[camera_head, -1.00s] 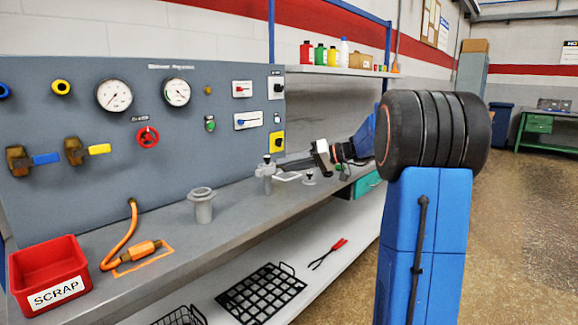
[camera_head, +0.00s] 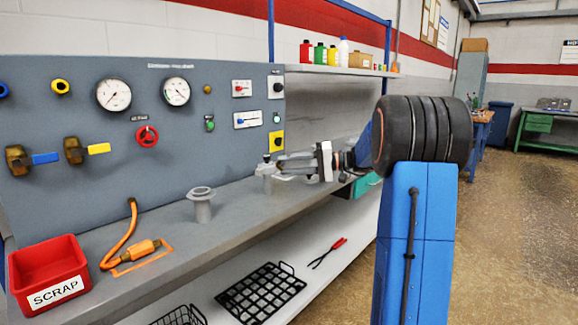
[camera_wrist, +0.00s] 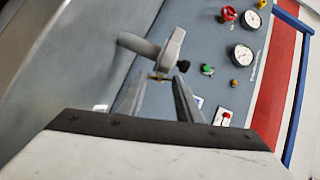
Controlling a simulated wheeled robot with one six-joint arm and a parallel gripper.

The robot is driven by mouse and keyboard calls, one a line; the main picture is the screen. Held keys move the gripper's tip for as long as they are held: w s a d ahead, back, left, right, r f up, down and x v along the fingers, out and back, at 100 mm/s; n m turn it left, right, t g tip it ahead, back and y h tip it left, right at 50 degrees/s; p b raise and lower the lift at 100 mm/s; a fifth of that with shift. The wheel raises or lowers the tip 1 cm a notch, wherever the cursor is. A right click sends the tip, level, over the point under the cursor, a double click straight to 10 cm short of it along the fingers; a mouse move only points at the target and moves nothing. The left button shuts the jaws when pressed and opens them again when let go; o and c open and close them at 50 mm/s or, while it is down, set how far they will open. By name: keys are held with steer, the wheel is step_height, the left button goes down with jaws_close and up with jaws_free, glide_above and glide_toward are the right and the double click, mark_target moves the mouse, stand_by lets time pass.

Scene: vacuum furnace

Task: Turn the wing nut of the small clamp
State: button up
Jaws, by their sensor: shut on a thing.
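The small clamp shows in the wrist view as a grey metal piece (camera_wrist: 171,48) at the end of a short grey pipe. A small brass-coloured part, seemingly its wing nut (camera_wrist: 158,77), sits at the tips of my fingers. My gripper (camera_wrist: 156,82) is shut on it, with the two long grey fingers coming up from below in that view. In the head view my gripper (camera_head: 281,163) reaches left over the bench to the grey fitting with the clamp (camera_head: 265,175). The wing nut is hidden or too small to tell there.
A black knob (camera_wrist: 183,66) is close beside the right fingertip. The gauge panel (camera_head: 165,200) stands behind the bench. A flanged grey port (camera_head: 202,208), an orange hose (camera_head: 121,235) and a red scrap bin (camera_head: 50,250) are farther left. The bench between port and clamp is clear.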

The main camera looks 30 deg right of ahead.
steer(key=shift+f+m+t+y, duration=0.15)
steer(key=shift+m+t+y, duration=0.25)
steer(key=shift+m, duration=1)
steer(key=o, duration=1.1)
steer(key=v, duration=1.7)
steer(key=shift+w+d+f, duration=0.1)
steer(key=shift+d, duration=0.2)
